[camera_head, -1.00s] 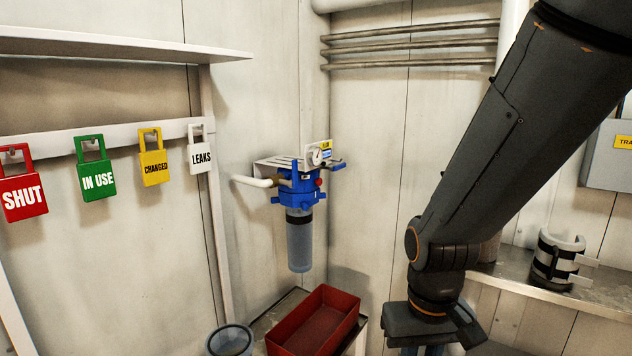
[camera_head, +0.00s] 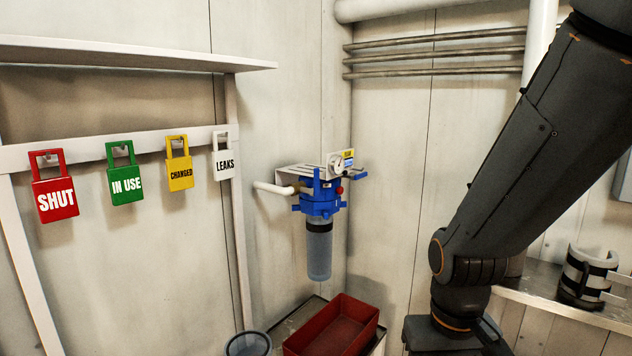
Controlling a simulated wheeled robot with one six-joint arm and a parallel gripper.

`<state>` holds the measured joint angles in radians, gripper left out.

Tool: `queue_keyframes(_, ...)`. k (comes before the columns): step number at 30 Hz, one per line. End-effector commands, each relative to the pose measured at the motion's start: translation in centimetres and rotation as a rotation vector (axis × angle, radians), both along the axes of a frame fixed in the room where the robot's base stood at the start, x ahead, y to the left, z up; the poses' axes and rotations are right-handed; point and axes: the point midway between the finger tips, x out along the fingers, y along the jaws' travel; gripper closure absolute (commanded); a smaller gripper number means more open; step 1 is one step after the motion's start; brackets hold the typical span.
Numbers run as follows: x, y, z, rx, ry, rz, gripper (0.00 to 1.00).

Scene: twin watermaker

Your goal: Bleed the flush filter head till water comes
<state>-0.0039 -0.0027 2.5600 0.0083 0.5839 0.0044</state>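The flush filter (camera_head: 319,225) hangs on the wall near the corner. Its blue filter head (camera_head: 320,198) has a pressure gauge (camera_head: 337,165), a small red button (camera_head: 339,190) and blue handles, one standing upright and one pointing right. A translucent grey bowl (camera_head: 319,255) hangs below the head, and a white pipe (camera_head: 274,188) enters from the left. No water is visible at the head. My arm comes down from the upper right, apart from the filter. My gripper's fingertips are below the bottom edge of the picture.
A red tray (camera_head: 336,326) and a grey bucket (camera_head: 249,344) stand below the filter. Tags reading SHUT (camera_head: 56,196), IN USE (camera_head: 125,180), CHANGED (camera_head: 180,170) and LEAKS (camera_head: 225,163) hang on a rail at left. A striped cylinder (camera_head: 585,277) stands on the right shelf.

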Motion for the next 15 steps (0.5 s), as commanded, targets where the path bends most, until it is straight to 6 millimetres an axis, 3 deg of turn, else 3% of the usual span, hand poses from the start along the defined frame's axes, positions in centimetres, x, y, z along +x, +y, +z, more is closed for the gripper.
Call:
queue_keyframes(11, 0.0, 0.0, 0.0, 0.0, 0.0, 0.0, 0.81)
queue_keyframes(15, 0.0, 0.0, 0.0, 0.0, 0.0, 0.0, 1.0)
